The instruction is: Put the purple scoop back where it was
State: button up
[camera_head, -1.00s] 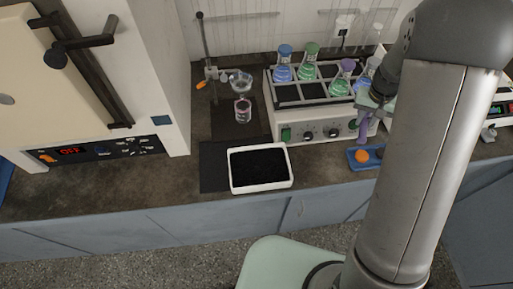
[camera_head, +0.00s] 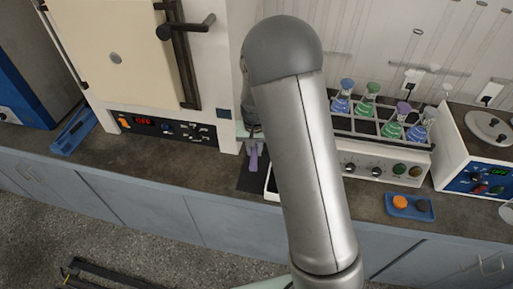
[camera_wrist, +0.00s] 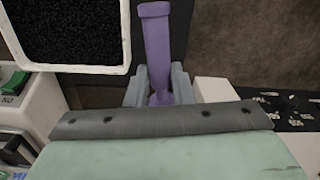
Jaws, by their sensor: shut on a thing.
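The purple scoop (camera_head: 253,161) hangs from my gripper (camera_head: 252,138) above the bench, over a dark mat left of my arm. In the wrist view the purple scoop (camera_wrist: 156,45) stands between the two grey fingers of my gripper (camera_wrist: 158,88), which are shut on it. Its end between the fingers is partly hidden. I cannot tell which spot the scoop came from.
A white tray of black grains (camera_wrist: 70,64) lies beside the scoop. A blue tray (camera_head: 394,212) with orange and dark items sits right, below the flask shaker (camera_head: 376,160). Another blue tray (camera_head: 66,143) lies left.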

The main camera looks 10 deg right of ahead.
notch_tip(320, 180, down, 4)
jog(key=shift+d+r+b, duration=0.1)
jog(key=shift+r+b, duration=0.15)
jog(key=shift+b, duration=0.65)
jog(key=shift+f+b, duration=2.6)
jog(key=shift+f, duration=1)
jog(key=o, duration=1)
jog(key=shift+c, duration=0.2)
notch_tip(320, 180, up, 18)
jog(key=shift+s+f+b, duration=0.1)
jog(key=shift+f+b, duration=0.15)
jog(key=shift+b, duration=0.6)
jog(key=s+d+n, duration=0.1)
jog(key=s+n, duration=0.2)
jog(key=s, duration=2.4)
